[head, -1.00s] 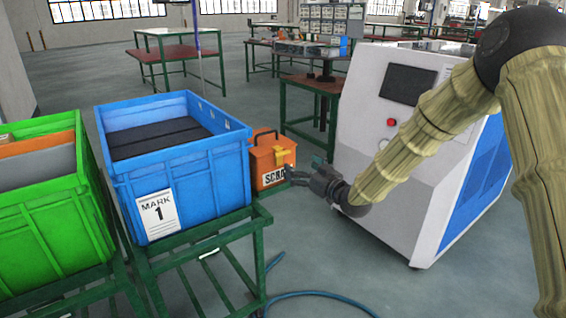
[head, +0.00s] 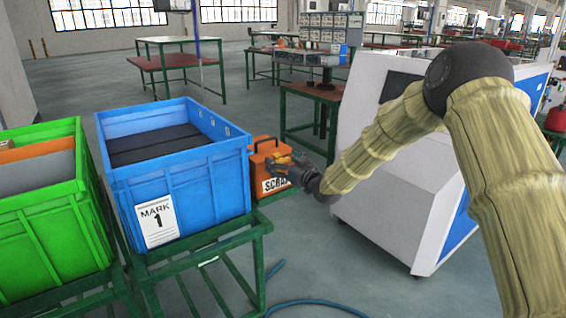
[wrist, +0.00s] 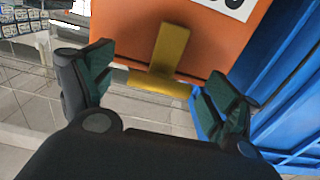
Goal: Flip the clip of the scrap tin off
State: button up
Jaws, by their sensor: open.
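The scrap tin (head: 262,160) is an orange box with a dark handle and a white label reading "SCRA", just right of the blue crate in the head view. It also shows in the wrist view (wrist: 220,45). Its clip (wrist: 167,62) is a yellow T-shaped piece on the orange face, lying between my fingers in the wrist view. My gripper (head: 277,167) is at the tin's front right side, and it also shows in the wrist view (wrist: 155,90). It is open, with its fingers apart on either side of the clip. I cannot tell whether they touch the tin.
The blue crate (head: 180,190) marked "MARK 1" stands on a green frame (head: 200,247), close to the tin. A green crate (head: 45,225) is further left. A white machine (head: 385,190) stands behind my arm. A blue hose (head: 315,302) lies on the floor.

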jog(key=c, duration=1.1)
jog(key=shift+f, duration=0.1)
